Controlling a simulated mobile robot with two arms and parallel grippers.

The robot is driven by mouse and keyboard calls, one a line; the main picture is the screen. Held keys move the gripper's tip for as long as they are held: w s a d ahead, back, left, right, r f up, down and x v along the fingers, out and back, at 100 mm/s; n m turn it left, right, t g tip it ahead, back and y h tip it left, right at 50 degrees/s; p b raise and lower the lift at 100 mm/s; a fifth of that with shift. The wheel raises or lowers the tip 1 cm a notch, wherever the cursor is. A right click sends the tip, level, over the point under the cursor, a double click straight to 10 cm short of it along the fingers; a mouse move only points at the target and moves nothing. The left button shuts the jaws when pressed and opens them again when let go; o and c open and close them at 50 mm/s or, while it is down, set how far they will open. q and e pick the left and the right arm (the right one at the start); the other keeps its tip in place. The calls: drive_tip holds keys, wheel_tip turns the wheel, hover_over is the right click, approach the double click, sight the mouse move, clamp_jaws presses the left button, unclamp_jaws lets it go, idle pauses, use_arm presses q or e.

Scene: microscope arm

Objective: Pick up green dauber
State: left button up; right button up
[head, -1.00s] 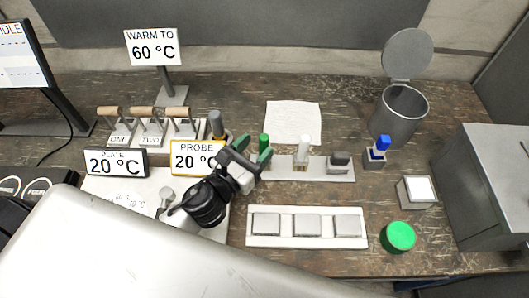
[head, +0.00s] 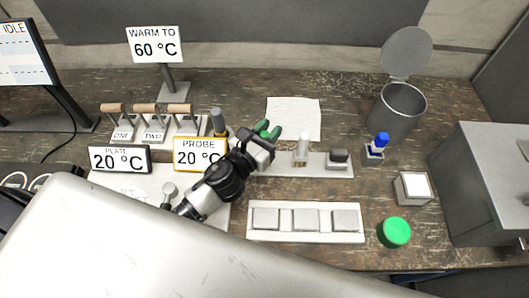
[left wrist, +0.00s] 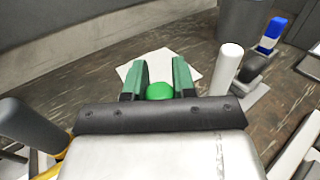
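The green dauber shows as a rounded green top (left wrist: 160,91) in the left wrist view, between my left gripper's two green fingers. My left gripper (head: 268,130) is over the left end of the grey rack (head: 319,172) in the head view. Its fingers stand apart, one on each side of the dauber, with little room between; no firm grip shows. The palm hides the dauber's lower part, and in the head view the gripper largely covers it. My right gripper is in neither current view.
A white dauber (head: 302,148) and a dark one (head: 339,157) stand to the right on the rack. A blue-topped item (head: 380,142) is farther right. A white paper (head: 294,118) lies behind. The probe sign (head: 198,153) is close on the left.

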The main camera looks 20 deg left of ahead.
use_arm(q)
drive_tip(key=shift+c, duration=1.2)
drive_tip(key=s+d+r, duration=0.7)
drive_tip(key=s+r, duration=0.2)
drive_tip(key=r, duration=0.2)
drive_tip(key=shift+s+p, duration=0.2)
drive_tip(key=shift+p, duration=0.15)
drive_tip(key=shift+a, duration=0.1)
